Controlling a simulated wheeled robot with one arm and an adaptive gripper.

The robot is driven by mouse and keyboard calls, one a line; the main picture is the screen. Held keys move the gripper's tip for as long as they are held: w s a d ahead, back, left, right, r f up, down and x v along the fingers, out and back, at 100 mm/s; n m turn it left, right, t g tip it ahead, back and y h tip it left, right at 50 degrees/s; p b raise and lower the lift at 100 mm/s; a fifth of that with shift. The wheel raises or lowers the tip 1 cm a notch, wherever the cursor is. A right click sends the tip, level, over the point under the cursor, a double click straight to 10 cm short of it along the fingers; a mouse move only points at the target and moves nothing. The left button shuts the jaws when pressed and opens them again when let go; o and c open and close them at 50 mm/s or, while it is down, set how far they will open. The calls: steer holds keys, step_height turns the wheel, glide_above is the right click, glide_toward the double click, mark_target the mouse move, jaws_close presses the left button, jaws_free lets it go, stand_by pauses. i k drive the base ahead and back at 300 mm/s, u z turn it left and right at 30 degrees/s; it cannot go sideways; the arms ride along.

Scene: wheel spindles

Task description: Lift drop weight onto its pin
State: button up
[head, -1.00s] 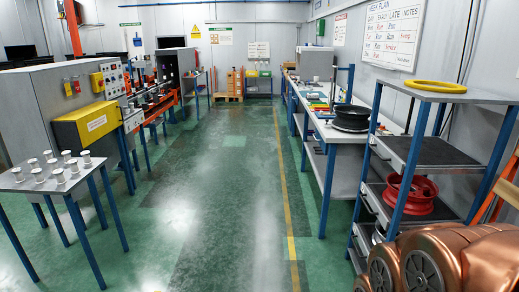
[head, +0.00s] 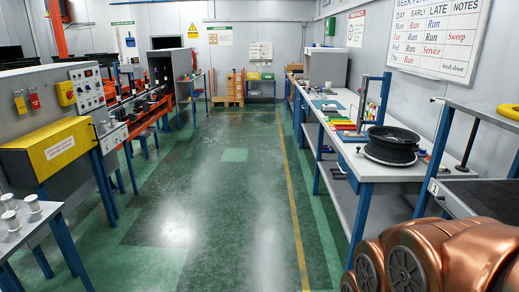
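I cannot pick out a drop weight or its pin for certain at this distance. On the right bench (head: 390,168), a black wheel rim (head: 392,146) lies flat near the front end. A blue upright frame (head: 384,100) stands behind it. My copper arm links fill the lower right corner. My gripper is out of view.
The green aisle floor (head: 230,200) ahead is clear, with a yellow line on its right. A small table (head: 45,222) with silver-white spools stands at left, near a yellow box (head: 50,146). A shelf unit (head: 480,195) with a yellow ring (head: 510,111) stands close at right.

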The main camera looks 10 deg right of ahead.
mark_target(358, 129)
steer(key=z, duration=0.1)
steer(key=i, duration=1.75)
steer(key=z, duration=0.4)
steer(key=i, duration=1.5)
steer(key=z, duration=0.2)
